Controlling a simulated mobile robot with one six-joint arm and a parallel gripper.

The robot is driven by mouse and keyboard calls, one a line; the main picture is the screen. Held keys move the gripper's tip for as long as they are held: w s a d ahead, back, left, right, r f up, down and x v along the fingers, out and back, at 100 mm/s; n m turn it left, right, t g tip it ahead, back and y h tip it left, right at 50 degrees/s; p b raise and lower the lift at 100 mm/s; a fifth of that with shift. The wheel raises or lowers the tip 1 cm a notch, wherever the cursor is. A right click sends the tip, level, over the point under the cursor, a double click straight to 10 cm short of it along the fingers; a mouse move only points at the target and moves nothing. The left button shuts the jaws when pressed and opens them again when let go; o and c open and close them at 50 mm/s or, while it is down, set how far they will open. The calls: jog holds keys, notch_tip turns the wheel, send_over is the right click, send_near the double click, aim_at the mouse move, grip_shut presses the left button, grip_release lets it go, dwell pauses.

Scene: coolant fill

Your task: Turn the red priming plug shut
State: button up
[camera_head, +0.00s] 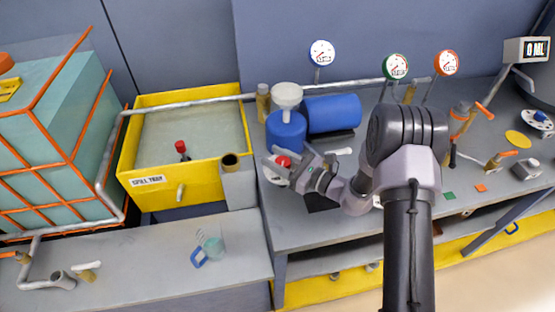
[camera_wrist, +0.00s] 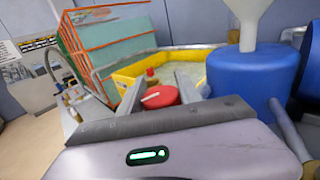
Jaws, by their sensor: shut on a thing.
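A red round plug (camera_wrist: 160,97) with a white mark across its top sits between the two fingers of my gripper (camera_wrist: 162,90) in the wrist view. In the head view the red plug (camera_head: 283,161) shows between the fingers, in front of the blue container with the white funnel. My gripper (camera_head: 285,164) is shut on the plug, with a finger on each side. The plug's lower part is hidden by the gripper, so I cannot tell how far it is turned in.
A blue container (camera_head: 286,134) with a white funnel (camera_head: 287,96) stands close behind the gripper, beside a lying blue drum (camera_head: 333,113). Left is a yellow spill tray (camera_head: 148,193) holding another red-topped part (camera_head: 180,146). A clear jug (camera_head: 211,243) stands on the front-left bench.

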jog(key=shift+s+a+n+g+y+b, duration=0.15)
jog(key=shift+n+g+y+b, duration=0.25)
jog(key=shift+n+g+b, duration=0.65)
jog(key=shift+s+d+n+g+y+b, duration=0.15)
jog(key=shift+n+g+y, duration=0.4)
jog(key=shift+g, duration=1)
jog(key=shift+s+a+n+g+y+b, duration=0.2)
jog(key=shift+n+g+b, duration=0.35)
jog(key=shift+n+g, duration=0.6)
jog(key=shift+g, duration=0.45)
jog(key=shift+r, duration=0.1)
jog(key=o, duration=1.3)
jog(key=shift+a, duration=0.1)
jog(key=shift+o, duration=0.2)
